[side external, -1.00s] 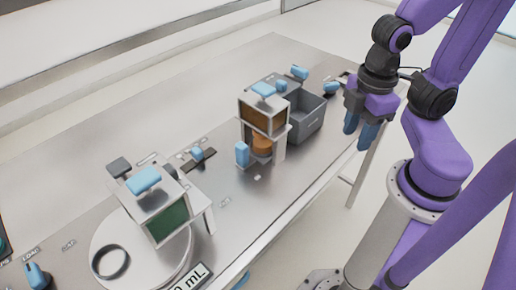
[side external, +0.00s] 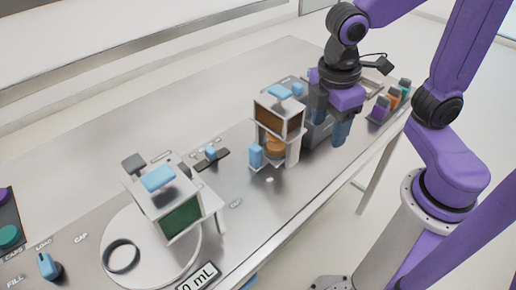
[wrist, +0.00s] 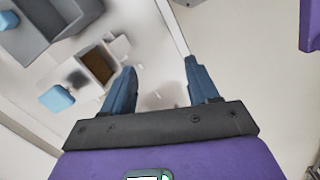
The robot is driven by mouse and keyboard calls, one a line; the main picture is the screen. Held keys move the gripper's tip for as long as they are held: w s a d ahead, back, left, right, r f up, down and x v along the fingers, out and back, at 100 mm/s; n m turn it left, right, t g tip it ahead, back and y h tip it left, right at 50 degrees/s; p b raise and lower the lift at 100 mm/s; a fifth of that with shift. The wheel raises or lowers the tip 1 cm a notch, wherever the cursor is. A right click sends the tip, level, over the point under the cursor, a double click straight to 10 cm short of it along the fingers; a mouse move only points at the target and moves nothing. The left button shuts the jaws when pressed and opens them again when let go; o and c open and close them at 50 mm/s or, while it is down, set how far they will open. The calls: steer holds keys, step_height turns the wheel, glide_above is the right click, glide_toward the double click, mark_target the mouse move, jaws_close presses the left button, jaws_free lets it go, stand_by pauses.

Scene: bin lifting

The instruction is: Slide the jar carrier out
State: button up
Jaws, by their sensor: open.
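I cannot tell for certain which object is the jar carrier. My gripper hides much of the bin. An orange-brown round piece (side external: 275,146) sits under the housing. Several grey-capped jars, including a purple one (side external: 379,110), stand in a row near the table's right end. My gripper (side external: 330,126) points down over the bin's area, fingers apart and empty. In the wrist view, its fingers (wrist: 159,66) are spread with nothing between them.
A light blue handle (side external: 256,156) stands at the housing's front left. The table's back left is bare.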

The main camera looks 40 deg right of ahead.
mark_target(254, 148)
steer(key=w+a+n+h, duration=0.35)
steer(key=w+a, duration=0.75)
steer(key=w, duration=0.5)
steer(key=x, duration=1.6)
steer(key=shift+s+f, duration=0.3)
steer(key=c, duration=1.1)
steer(key=shift+a, duration=0.2)
jaws_close()
